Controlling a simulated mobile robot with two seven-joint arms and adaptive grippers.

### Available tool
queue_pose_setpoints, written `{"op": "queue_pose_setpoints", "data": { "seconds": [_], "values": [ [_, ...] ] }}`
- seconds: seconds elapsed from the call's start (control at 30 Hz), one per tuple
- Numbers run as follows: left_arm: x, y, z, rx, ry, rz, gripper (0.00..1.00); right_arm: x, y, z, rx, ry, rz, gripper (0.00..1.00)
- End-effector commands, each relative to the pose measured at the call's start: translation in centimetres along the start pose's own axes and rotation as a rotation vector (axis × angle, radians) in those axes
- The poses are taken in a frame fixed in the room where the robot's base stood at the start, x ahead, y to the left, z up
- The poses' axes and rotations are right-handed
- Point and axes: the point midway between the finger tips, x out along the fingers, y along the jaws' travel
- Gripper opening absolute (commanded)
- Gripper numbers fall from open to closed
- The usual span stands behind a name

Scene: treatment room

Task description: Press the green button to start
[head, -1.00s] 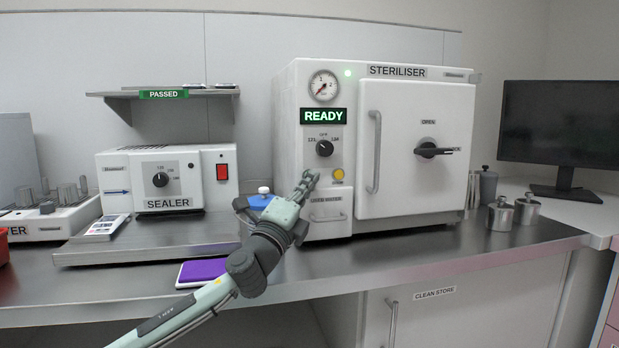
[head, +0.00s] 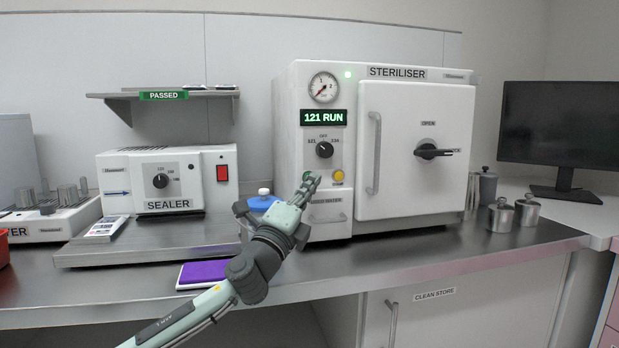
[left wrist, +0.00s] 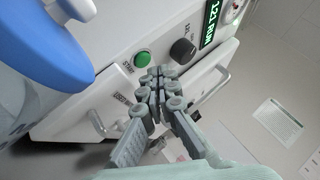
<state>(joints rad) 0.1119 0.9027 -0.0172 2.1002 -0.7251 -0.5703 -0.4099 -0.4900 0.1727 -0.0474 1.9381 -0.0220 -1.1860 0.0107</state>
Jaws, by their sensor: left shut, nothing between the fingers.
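The white steriliser (head: 288,120) stands on the bench. Its display (head: 324,117) reads "121 RUN" in green. The round green button (left wrist: 142,59), labelled start, shows in the left wrist view, just beyond and left of my fingertips. In the head view it is mostly hidden behind my fingers. My left gripper (head: 312,179) is shut and empty, its tips close to the lower control panel beside the yellow button (head: 338,175). In the left wrist view, my fingertips (left wrist: 155,77) look slightly apart from the green button. My right gripper is not in view.
The dial (head: 324,149) sits above the buttons and a small drawer handle (head: 328,217) below them. A blue container with a white cap (head: 263,192) stands behind my forearm. A purple pad (head: 203,272) lies on the bench. The steriliser door handle (head: 374,152) stands out to the right.

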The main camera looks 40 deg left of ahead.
Motion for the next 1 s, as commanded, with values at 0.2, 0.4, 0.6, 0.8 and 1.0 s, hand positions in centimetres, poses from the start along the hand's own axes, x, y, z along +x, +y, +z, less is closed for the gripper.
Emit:
{"op": "queue_pose_setpoints", "data": {
  "seconds": [0.2,0.4,0.6,0.8,1.0],
  "values": [
    [0.0,0.0,0.0,0.000,0.000,0.000,0.00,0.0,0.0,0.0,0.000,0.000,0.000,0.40],
    [-0.6,-0.5,-0.5,-0.001,0.002,0.000,0.00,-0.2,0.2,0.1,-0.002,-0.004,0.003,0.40],
    [-2.0,-1.5,-1.5,-0.002,0.002,0.000,0.00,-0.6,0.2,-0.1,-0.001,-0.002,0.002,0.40],
    [-3.2,-2.4,-2.4,0.000,0.001,-0.001,0.00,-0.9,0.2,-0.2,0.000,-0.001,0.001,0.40],
    [-3.5,-2.5,-2.6,0.001,0.000,0.000,0.00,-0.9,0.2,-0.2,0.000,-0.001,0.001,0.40]
  ]
}}
